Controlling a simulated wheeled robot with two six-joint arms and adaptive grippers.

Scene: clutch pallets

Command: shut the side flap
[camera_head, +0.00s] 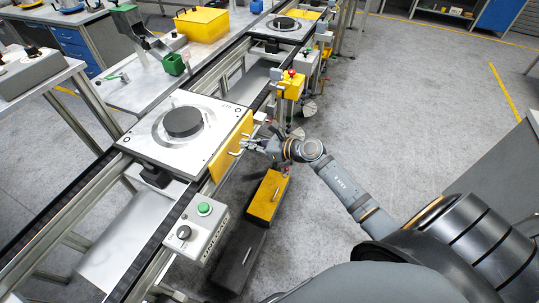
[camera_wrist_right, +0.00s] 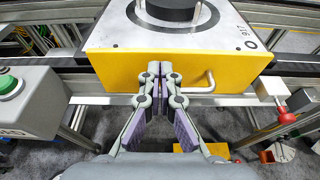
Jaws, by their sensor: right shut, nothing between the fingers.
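The yellow side flap (camera_head: 231,147) runs along the near side of the pale pallet (camera_head: 150,143), close against its top edge. In the right wrist view the flap (camera_wrist_right: 122,72) faces me, with a metal bar handle (camera_wrist_right: 205,84) on its right half. My right gripper (camera_head: 246,146) is in front of the flap. In the right wrist view the gripper (camera_wrist_right: 160,70) has its fingers together with nothing between them, left of the handle. Whether the fingertips touch the flap is hard to tell. My left gripper is not in view.
A round black disc (camera_head: 183,121) sits on the pallet. A control box with a green button (camera_head: 204,220) stands beside the rail in front. A yellow box (camera_head: 267,196) is low beside the rail. A red knob (camera_wrist_right: 288,118) sticks out at right. Open floor lies right.

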